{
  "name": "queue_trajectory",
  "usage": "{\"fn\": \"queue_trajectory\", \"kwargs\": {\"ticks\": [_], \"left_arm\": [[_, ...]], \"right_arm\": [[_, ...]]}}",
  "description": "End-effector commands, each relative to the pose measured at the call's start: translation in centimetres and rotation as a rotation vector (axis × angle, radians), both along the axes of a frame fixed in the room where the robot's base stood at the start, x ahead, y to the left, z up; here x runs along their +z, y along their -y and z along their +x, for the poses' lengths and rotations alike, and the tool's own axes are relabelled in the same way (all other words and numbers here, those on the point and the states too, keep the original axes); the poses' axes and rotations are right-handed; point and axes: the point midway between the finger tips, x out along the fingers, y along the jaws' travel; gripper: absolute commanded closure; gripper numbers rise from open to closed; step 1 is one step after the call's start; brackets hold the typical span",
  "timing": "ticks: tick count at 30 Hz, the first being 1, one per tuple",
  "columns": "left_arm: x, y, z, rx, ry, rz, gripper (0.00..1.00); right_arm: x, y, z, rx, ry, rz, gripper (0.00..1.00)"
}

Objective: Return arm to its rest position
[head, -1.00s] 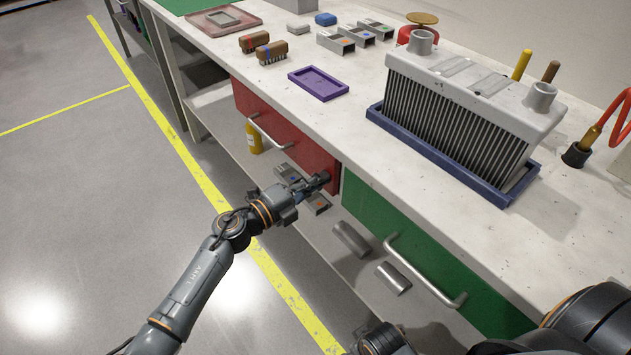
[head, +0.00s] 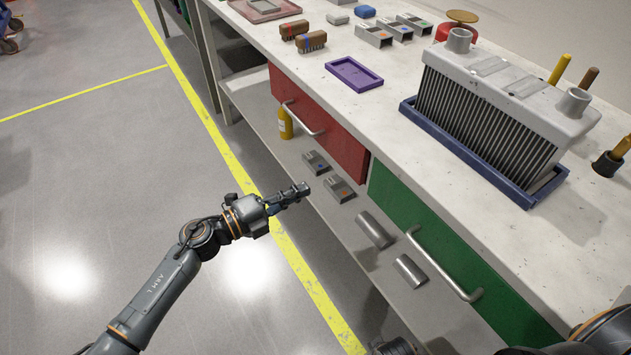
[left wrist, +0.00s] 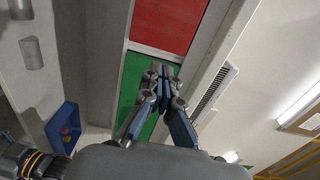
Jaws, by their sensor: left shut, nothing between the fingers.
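My left gripper (head: 301,190) is shut and empty in the head view. It is in the open, in front of the workbench's lower shelf and apart from the drawers. In the left wrist view its two fingers (left wrist: 163,72) are together, with the red drawer (left wrist: 170,22) and green drawer (left wrist: 133,88) behind them. In the head view the red drawer (head: 330,135) and green drawer (head: 470,265) are under the tabletop.
The workbench top (head: 370,118) carries a radiator (head: 490,105) in a blue tray, a purple tray (head: 354,74) and brushes (head: 311,41). The lower shelf holds a yellow bottle (head: 285,124), grey cylinders (head: 374,229) and small grey blocks (head: 340,189). The floor (head: 90,180) on the left is clear.

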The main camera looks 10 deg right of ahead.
Motion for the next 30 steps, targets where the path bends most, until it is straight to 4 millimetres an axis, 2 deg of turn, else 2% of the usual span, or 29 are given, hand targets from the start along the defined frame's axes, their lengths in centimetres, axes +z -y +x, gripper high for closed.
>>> {"fn": "queue_trajectory", "kwargs": {"ticks": [9,11,14,17,19,21,23,24,26,27,30], "left_arm": [[-0.2,-0.9,-0.1,0.024,-0.020,-0.015,1.00],[-0.6,-1.5,0.5,0.083,-0.066,-0.051,1.00],[-2.6,-4.1,2.3,0.283,-0.226,-0.159,1.00],[-7.4,-9.1,3.5,0.571,-0.471,-0.275,1.00],[-11.4,-12.7,3.2,0.751,-0.635,-0.329,1.00],[-15.4,-15.9,1.9,0.909,-0.786,-0.364,1.00],[-18.9,-18.4,0.0,1.035,-0.911,-0.383,1.00],[-21.2,-19.9,-1.5,1.113,-0.993,-0.391,1.00],[-24.4,-21.9,-4.1,1.224,-1.113,-0.398,1.00],[-26.4,-23.2,-6.1,1.295,-1.191,-0.398,1.00],[-30.6,-25.5,-11.3,1.451,-1.373,-0.391,1.00]], "right_arm": [[-0.1,0.0,0.0,0.000,0.001,0.000,0.35],[-0.1,0.0,0.0,0.000,0.000,0.000,0.35],[-0.1,0.0,0.0,0.000,0.000,0.000,0.35],[-0.1,0.0,0.0,0.000,0.000,0.000,0.35],[-0.1,0.0,0.0,0.000,0.000,0.000,0.35],[-0.1,0.0,0.0,0.000,0.000,0.000,0.35],[-0.1,0.0,0.0,0.000,0.000,0.000,0.35],[-0.1,0.0,0.0,0.000,0.000,0.000,0.35],[-0.1,0.0,0.0,0.000,0.000,0.000,0.35],[-0.1,0.0,0.0,0.000,0.000,0.000,0.35],[-0.1,0.0,0.0,0.000,0.000,0.000,0.35]]}}
